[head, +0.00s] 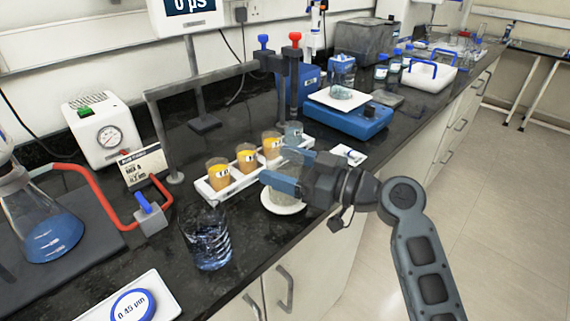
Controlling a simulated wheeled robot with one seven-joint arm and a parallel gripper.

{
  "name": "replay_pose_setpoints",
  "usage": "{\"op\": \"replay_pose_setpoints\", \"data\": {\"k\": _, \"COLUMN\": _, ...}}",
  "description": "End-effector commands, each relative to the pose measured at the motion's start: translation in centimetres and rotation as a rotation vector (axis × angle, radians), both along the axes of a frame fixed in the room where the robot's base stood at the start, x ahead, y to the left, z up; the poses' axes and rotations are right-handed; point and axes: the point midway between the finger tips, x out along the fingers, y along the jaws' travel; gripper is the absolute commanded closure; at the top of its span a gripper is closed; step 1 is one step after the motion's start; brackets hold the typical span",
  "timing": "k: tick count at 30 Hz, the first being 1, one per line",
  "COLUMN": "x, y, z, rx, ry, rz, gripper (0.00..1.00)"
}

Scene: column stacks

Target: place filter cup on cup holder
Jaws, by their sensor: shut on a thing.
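My gripper (288,170), with blue fingers, is shut on a clear, greyish cup (290,205), which I take as the filter cup. The near finger and the gripper body hide part of it. The cup is at or just above a round white dish (270,205) near the counter's front edge; I cannot tell if they touch. Behind it is a white tray-like holder (213,197) with three cups of orange liquid (246,158) in a row and a bluish clear cup (293,134) near its far end. Which of these is the cup holder is not clear.
A glass of dark blue contents (207,240) stands front left of the gripper. A grey frame (155,120) rises behind the holder. A blue balance (350,118) is behind right, a flask (52,232) far left. A white tray (130,300) lies front left.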

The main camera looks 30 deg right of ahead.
Motion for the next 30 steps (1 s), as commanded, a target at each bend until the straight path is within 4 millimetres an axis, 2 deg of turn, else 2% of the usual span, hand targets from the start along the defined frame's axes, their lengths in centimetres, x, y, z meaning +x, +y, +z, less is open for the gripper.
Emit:
{"op": "replay_pose_setpoints", "data": {"k": 8, "x": 0.0, "y": 0.0, "z": -0.3, "rx": -0.001, "ry": -0.001, "rz": 0.0, "gripper": 0.73}}
{"op": "replay_pose_setpoints", "data": {"k": 9, "x": 0.0, "y": 0.0, "z": -0.2, "rx": -0.001, "ry": -0.001, "rz": 0.0, "gripper": 0.23}}
{"op": "replay_pose_setpoints", "data": {"k": 16, "x": 0.0, "y": 0.0, "z": -0.2, "rx": 0.0, "ry": 0.0, "rz": 0.0, "gripper": 0.01}}
{"op": "replay_pose_setpoints", "data": {"k": 27, "x": 0.0, "y": 0.0, "z": 0.4, "rx": 0.0, "ry": 0.0, "rz": 0.0, "gripper": 0.0}}
{"op": "replay_pose_setpoints", "data": {"k": 30, "x": -1.2, "y": -1.1, "z": -0.2, "rx": 0.001, "ry": -0.001, "rz": -0.004, "gripper": 0.0}}
